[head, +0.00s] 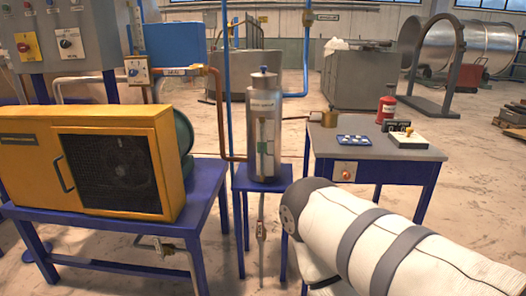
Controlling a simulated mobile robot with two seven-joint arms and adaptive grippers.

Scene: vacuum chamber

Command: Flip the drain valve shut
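A small valve with a reddish handle (261,230) sits on the thin vertical pipe below the steel cylinder (263,140). The handle looks roughly in line with the pipe, but it is too small to be sure. A second small valve-like fitting (157,246) is on a pipe under the yellow pump housing (85,160). I cannot tell which of the two is the drain valve. My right arm, white with grey bands, comes in from the lower right and ends right of the pipe, apart from the reddish handle. No gripper fingers show. My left arm is out of view.
The cylinder stands on a small blue stand (262,180). A blue-legged table (375,150) at right holds a red bottle (386,108) and small boxes. The yellow pump's blue table (205,185) is at left. Blue legs flank the thin pipe; bare floor lies between the tables.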

